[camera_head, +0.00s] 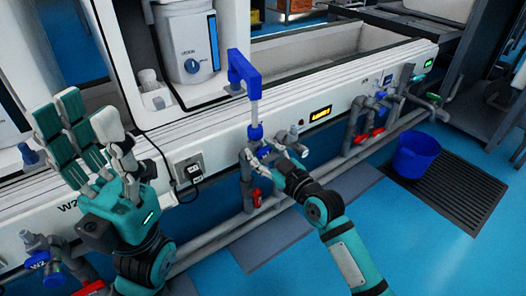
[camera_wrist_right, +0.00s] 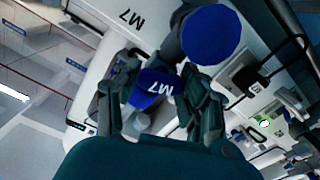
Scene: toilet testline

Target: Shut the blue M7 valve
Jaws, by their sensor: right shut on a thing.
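The blue M7 valve handle (camera_wrist_right: 153,88), marked "M7", shows in the right wrist view between the fingers of my right gripper (camera_wrist_right: 158,100). In the head view, my right gripper (camera_head: 264,152) is at the pipe under the white panel, shut on the handle and covering most of it. A round blue cap (camera_wrist_right: 210,35) is just beyond the handle; in the head view the blue cap (camera_head: 255,132) is on the pipe above the gripper. My left gripper (camera_head: 85,122) is raised at the left, open and empty, away from the valve.
A blue tap (camera_head: 244,73) stands above the valve. A socket box (camera_head: 189,169) is to its left. Red valves (camera_head: 361,138) and pipes run right along the panel. A blue W2 valve (camera_head: 38,264) is at lower left. A blue bucket (camera_head: 417,155) stands on the floor.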

